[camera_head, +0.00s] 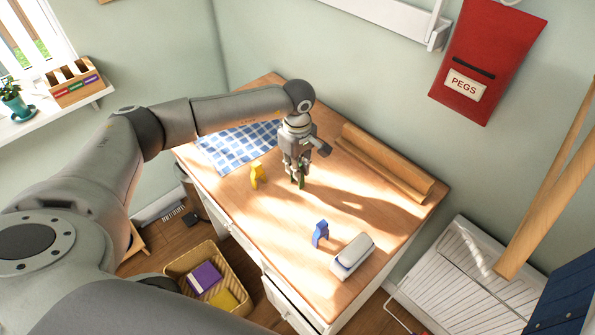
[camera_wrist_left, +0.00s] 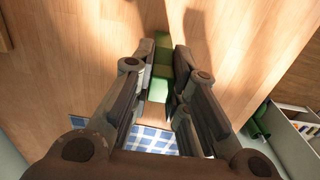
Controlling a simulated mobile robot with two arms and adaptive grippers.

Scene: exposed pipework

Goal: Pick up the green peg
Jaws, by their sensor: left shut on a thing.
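The green peg (camera_wrist_left: 161,68) is between the fingers of my left gripper (camera_wrist_left: 160,62) in the left wrist view. The fingers are shut on it from both sides. In the head view, my left gripper (camera_head: 298,172) points down over the wooden table, and only a sliver of green peg (camera_head: 301,181) shows at the fingertips. I cannot tell whether the peg touches the tabletop. My right gripper is not in view.
A yellow peg (camera_head: 256,175) stands left of the gripper, near a blue checked cloth (camera_head: 232,148). A blue peg (camera_head: 320,234) and a white-and-blue object (camera_head: 352,256) are nearer the front edge. A wooden trough (camera_head: 388,165) lies along the back. A red PEGS pouch (camera_head: 490,58) hangs on the wall.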

